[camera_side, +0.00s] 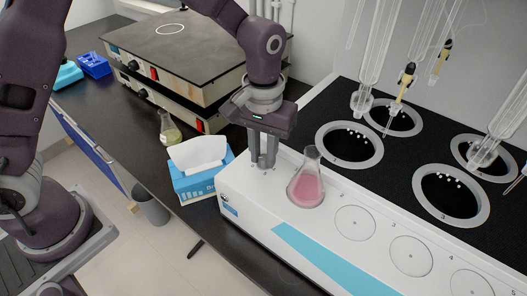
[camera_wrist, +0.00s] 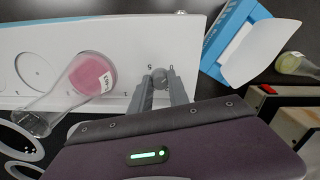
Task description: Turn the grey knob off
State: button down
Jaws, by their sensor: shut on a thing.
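The grey knob (camera_wrist: 160,76) sits on the white top of the distiller (camera_side: 322,241), near its end. My gripper (camera_side: 263,163) points down over that end, and its fingers are shut on the grey knob. In the wrist view my gripper (camera_wrist: 160,82) has a finger on each side of the knob, with printed marks on the white panel close by. The fingers hide most of the knob in the side view.
A flask of pink liquid (camera_side: 307,185) stands on the distiller right beside my gripper. A blue tissue box (camera_side: 197,182) and a flask of yellowish liquid (camera_side: 170,133) are to the left. Stacked hotplates (camera_side: 175,60) stand behind. Glass tubes hang over black wells at the right.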

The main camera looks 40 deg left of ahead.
aim_at(264, 158)
jog(key=c, duration=1.3)
grip_release()
jog(key=shift+o, duration=0.2)
jog(key=shift+r, duration=0.1)
notch_tip(264, 158, up, 6)
jog(key=shift+r, duration=0.45)
